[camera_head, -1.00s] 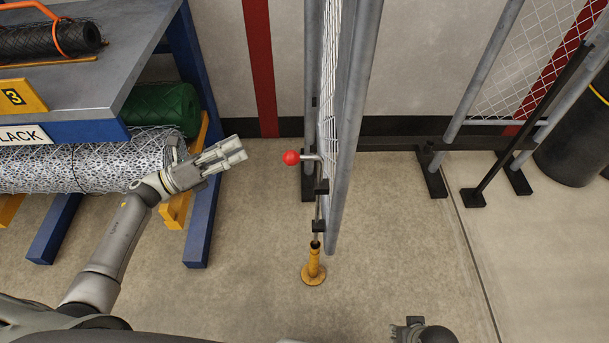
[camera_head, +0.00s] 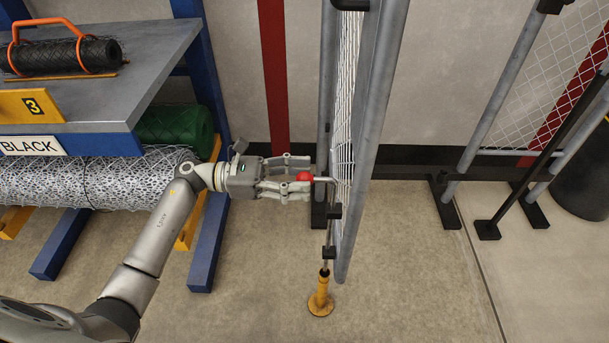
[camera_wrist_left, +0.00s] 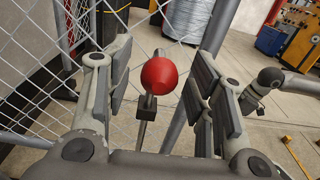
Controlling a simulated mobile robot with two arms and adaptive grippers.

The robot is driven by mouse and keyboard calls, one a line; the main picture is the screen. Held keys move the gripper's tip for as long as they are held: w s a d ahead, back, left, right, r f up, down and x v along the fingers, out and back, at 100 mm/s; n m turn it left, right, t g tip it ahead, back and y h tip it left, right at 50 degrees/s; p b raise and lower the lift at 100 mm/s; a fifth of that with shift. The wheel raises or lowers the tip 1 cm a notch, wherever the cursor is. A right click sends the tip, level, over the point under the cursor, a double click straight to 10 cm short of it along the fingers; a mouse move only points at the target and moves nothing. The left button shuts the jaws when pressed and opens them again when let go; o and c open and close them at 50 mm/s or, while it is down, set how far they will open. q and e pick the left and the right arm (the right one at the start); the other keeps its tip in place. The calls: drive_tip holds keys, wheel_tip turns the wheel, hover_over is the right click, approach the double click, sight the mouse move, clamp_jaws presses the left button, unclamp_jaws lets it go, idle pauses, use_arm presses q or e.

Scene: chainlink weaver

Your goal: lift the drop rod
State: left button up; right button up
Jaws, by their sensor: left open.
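The drop rod (camera_head: 327,231) runs upright along the edge of the chain-link gate (camera_head: 368,130). Its bent handle ends in a red ball knob (camera_head: 304,176). The rod's lower end meets a yellow floor socket (camera_head: 321,296). My left gripper (camera_head: 298,176) is open around the knob in the head view. In the left wrist view the red knob (camera_wrist_left: 159,76) sits between the two spread fingers, with a gap on each side.
A blue-legged rack (camera_head: 206,240) with mesh rolls (camera_head: 95,178) stands at the left. A black brace (camera_head: 545,135) and fence posts (camera_head: 518,70) stand at the right. The floor before the gate is clear.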

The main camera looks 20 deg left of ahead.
use_arm(q)
drive_tip(key=shift+w+d, duration=0.2)
drive_tip(key=shift+d, duration=0.45)
clamp_jaws()
